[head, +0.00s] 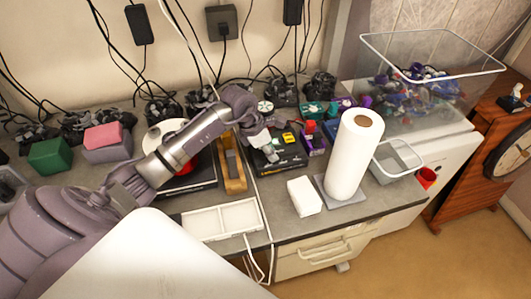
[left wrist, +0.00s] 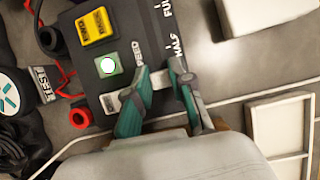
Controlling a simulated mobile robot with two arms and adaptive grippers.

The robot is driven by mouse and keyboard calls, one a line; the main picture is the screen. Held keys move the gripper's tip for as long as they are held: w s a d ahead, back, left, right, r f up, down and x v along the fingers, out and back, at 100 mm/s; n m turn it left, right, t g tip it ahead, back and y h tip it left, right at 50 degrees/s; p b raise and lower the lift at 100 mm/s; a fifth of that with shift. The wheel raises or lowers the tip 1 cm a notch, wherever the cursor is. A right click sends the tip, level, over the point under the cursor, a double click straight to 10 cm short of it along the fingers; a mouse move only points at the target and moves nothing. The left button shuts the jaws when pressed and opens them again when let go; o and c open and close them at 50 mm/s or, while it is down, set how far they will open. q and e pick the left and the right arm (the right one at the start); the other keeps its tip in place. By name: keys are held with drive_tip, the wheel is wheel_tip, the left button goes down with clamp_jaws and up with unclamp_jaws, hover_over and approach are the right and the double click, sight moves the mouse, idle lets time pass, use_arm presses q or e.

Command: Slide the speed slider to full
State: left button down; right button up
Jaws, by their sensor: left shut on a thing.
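The black control panel (head: 288,160) lies on the grey counter, right of the wooden block. In the left wrist view the panel (left wrist: 134,45) shows a yellow switch (left wrist: 96,26), a lit green button (left wrist: 107,66) and a slider scale marked FULL and HALF. My left gripper (head: 264,146) is over the panel. In the left wrist view its teal fingers (left wrist: 160,88) are closed around the slider's handle, close to the HALF mark. The fingers hide most of the handle and the lower track. The FULL mark is farther up the picture. My right gripper is out of view.
A paper towel roll (head: 350,160) and a white block (head: 304,196) stand right of the panel. A white divided tray (head: 220,219) lies at the front edge. A wooden block (head: 232,172) is close left. Cables and dark clutter line the wall.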

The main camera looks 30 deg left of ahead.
sight(298, 152)
use_arm(q)
drive_tip(key=w+d+b, duration=0.1)
drive_tip(key=w+d, duration=0.1)
drive_tip(key=w+d+b, duration=0.1)
drive_tip(key=w+d, duration=0.1)
drive_tip(key=w, duration=0.1)
drive_tip(key=shift+w+d+f+b, duration=0.15)
drive_tip(key=shift+d+b, duration=0.1)
drive_tip(key=shift+b, duration=0.15)
drive_tip(key=shift+w+d, duration=0.2)
drive_tip(key=shift+w, duration=0.05)
drive_tip(key=c, duration=1)
unclamp_jaws()
drive_tip(key=v, duration=1.2)
drive_tip(key=shift+a, duration=0.1)
